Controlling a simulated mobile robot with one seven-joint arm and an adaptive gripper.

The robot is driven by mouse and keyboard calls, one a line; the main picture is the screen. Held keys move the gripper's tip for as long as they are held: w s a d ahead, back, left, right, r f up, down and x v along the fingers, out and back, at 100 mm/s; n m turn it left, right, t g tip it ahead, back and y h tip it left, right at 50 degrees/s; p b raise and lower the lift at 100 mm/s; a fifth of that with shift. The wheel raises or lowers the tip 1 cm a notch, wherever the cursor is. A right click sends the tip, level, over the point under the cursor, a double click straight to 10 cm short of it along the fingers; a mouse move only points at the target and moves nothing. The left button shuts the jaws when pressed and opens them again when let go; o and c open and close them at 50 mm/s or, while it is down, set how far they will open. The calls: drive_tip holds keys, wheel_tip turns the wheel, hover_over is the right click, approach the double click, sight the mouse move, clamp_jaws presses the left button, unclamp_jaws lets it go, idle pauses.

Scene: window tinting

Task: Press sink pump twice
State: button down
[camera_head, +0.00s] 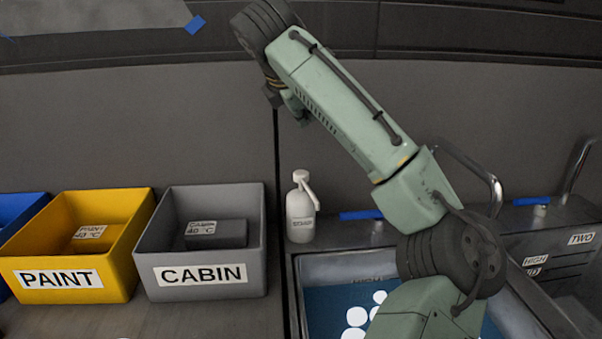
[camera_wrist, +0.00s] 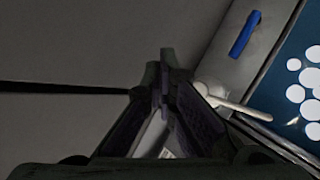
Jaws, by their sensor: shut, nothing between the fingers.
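The sink pump is a white soap bottle (camera_head: 300,222) with a pump head and a bent spout. It stands upright on the left back corner of the sink surround in the head view. In the wrist view its pale pump head and spout (camera_wrist: 240,104) show just right of the fingers, and the fingers hide part of the bottle. My gripper (camera_wrist: 166,62) is shut and empty, with its fingertips together. It appears above the pump; the exact gap cannot be told. In the head view my gripper's fingertips cannot be made out clearly.
The sink basin (camera_head: 310,268) holds blue content with white discs. A blue bar (camera_head: 361,215) lies behind it, and a curved metal tap (camera_head: 492,185) stands right. A grey CABIN bin (camera_head: 255,240) and a yellow PAINT bin (camera_head: 125,285) stand left. The wall is close behind.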

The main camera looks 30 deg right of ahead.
drive_tip(key=b, duration=0.7)
hover_over(304, 174)
wheel_tip(304, 174, down, 8)
drive_tip(key=shift+w+d+f, duration=0.1)
drive_tip(key=shift+f, duration=0.3)
idle(0.8)
drive_tip(key=shift+f, duration=0.4)
drive_tip(key=shift+f+b, duration=0.65)
drive_tip(key=shift+f, duration=0.35)
idle(1.0)
drive_tip(key=shift+r, duration=0.15)
drive_tip(key=shift+r+p, duration=1.2)
drive_tip(key=shift+p, duration=0.05)
